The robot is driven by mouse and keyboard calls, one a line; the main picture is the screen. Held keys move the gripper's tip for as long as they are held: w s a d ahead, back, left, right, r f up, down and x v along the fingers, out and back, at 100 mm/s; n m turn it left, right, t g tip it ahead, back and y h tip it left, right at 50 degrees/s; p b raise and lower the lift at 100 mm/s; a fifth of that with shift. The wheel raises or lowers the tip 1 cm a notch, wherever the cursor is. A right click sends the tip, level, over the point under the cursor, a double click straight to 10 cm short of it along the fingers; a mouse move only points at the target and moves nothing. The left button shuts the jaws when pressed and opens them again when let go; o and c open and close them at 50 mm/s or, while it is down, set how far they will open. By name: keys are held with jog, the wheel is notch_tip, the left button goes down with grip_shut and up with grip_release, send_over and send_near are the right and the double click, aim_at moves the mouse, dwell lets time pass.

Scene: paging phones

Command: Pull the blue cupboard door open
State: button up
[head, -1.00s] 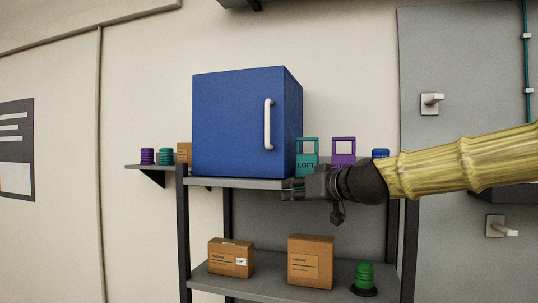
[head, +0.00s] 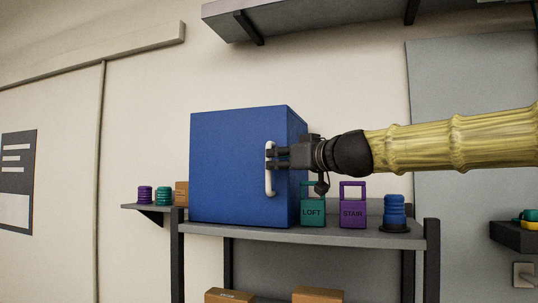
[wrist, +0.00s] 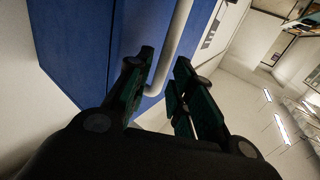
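The blue cupboard (head: 228,165) stands on the shelf unit, its door shut, with a white vertical bar handle (head: 268,184) near the door's right edge. My gripper (head: 272,159) is at the upper part of the handle, reaching in from the right. In the wrist view my gripper (wrist: 166,88) has its two fingers apart, and the white handle (wrist: 171,50) runs between them or just beyond them. The blue door (wrist: 95,35) fills the upper left there. I cannot tell whether either finger touches the handle.
The shelf (head: 330,235) also holds a teal LOFT holder (head: 312,212), a purple STAIR holder (head: 352,213) and a blue ribbed item (head: 395,210), all right of the cupboard and below my arm. A dark overhead shelf (head: 330,14) hangs above.

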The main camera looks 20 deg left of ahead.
aim_at(270, 159)
jog(key=shift+w+a, duration=0.45)
jog(key=shift+w, duration=0.2)
jog(key=a, duration=0.1)
jog(key=a+p, duration=0.1)
jog(key=a, duration=0.1)
jog(key=shift+w+r, duration=0.1)
jog(key=shift+w, duration=0.3)
jog(key=shift+w+a+p, duration=0.1)
jog(key=shift+w+p, duration=0.15)
jog(key=shift+p, duration=0.05)
jog(key=shift+s+d+r, duration=0.15)
jog(key=shift+s+d, duration=0.2)
jog(key=shift+d, duration=0.1)
jog(key=shift+w+a, duration=0.15)
jog(key=shift+a, duration=0.05)
grip_shut()
